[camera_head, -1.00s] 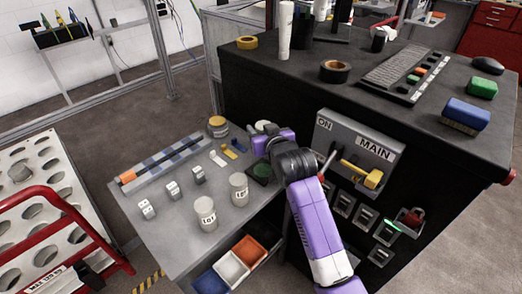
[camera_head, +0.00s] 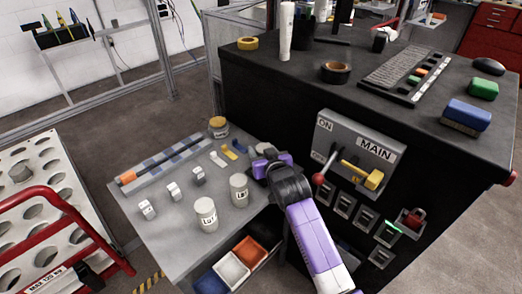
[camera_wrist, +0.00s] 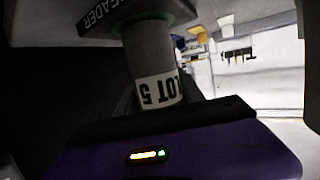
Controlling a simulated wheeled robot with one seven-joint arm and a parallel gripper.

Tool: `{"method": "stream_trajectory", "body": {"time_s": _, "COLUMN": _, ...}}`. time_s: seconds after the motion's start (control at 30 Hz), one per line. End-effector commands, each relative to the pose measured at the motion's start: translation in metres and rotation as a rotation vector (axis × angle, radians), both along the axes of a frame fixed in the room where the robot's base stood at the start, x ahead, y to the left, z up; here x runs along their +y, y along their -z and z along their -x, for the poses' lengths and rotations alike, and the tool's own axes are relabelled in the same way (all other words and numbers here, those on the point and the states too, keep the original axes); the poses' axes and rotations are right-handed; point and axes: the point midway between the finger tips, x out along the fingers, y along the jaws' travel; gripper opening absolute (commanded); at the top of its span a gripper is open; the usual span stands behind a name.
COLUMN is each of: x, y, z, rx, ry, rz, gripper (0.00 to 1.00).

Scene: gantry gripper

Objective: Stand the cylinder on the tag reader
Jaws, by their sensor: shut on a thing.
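My gripper (camera_head: 268,162) is shut on a grey cylinder (camera_wrist: 150,55) whose white band reads LOT 5 in the wrist view. In the head view, only a pale bit of this cylinder (camera_head: 265,148) shows beyond the gripper. The tag reader (camera_wrist: 103,17), a dark block lettered READER, is at the cylinder's far end in the wrist view, with a faint green ring around that end. The cylinder is lined up with the ring; I cannot tell whether it touches. In the head view, my arm hides the reader.
Two other labelled cylinders (camera_head: 206,214) (camera_head: 239,190) stand left of my gripper on the grey table (camera_head: 165,245). Several small blocks (camera_head: 172,191) and a slotted rail (camera_head: 170,160) are farther left. Open bins (camera_head: 232,270) are at the front; the MAIN switch panel (camera_head: 355,150) is close on the right.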

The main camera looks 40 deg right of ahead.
Motion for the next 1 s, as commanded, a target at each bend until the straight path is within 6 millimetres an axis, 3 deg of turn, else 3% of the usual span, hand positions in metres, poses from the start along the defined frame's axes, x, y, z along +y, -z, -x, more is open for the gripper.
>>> {"method": "stream_trajectory", "body": {"time_s": 0.1, "x": 0.0, "y": 0.002, "z": -0.001, "rx": -0.003, "ry": 0.0, "rz": 0.001, "gripper": 0.0}}
{"method": "stream_trajectory", "body": {"time_s": 0.13, "x": 0.0, "y": 0.003, "z": 0.0, "rx": 0.0, "ry": 0.0, "rz": 0.0, "gripper": 0.51}}
{"method": "stream_trajectory", "body": {"time_s": 0.2, "x": 0.0, "y": 0.003, "z": 0.0, "rx": 0.0, "ry": 0.0, "rz": 0.0, "gripper": 0.65}}
{"method": "stream_trajectory", "body": {"time_s": 0.23, "x": 0.0, "y": 0.003, "z": 0.0, "rx": 0.0, "ry": 0.0, "rz": 0.0, "gripper": 0.67}}
{"method": "stream_trajectory", "body": {"time_s": 0.63, "x": 0.001, "y": -0.002, "z": 0.002, "rx": 0.001, "ry": 0.0, "rz": 0.0, "gripper": 0.67}}
{"method": "stream_trajectory", "body": {"time_s": 1.0, "x": 0.028, "y": -0.019, "z": 0.058, "rx": 0.001, "ry": -0.002, "rz": 0.002, "gripper": 0.67}}
